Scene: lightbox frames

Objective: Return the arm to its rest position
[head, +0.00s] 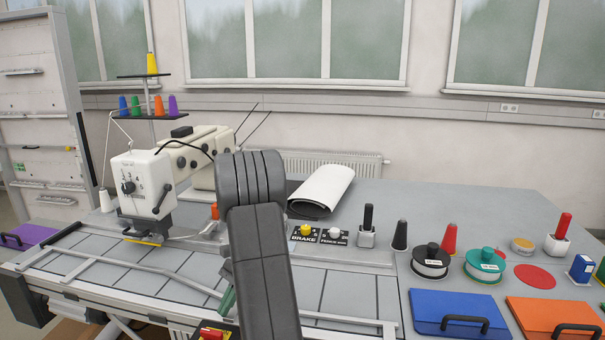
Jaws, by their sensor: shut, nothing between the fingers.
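My dark grey arm rises from the bottom edge at the middle of the head view, in front of the table. My gripper does not show; I see only arm links. The arm hides part of the table and part of the sewing machine's right side.
A white sewing machine (150,183) stands left on the grey table (440,200). A rolled sheet (325,188), BRAKE box (303,237), spools (430,262), blue folder (460,312) and orange folder (553,317) lie right. The table's back right is clear.

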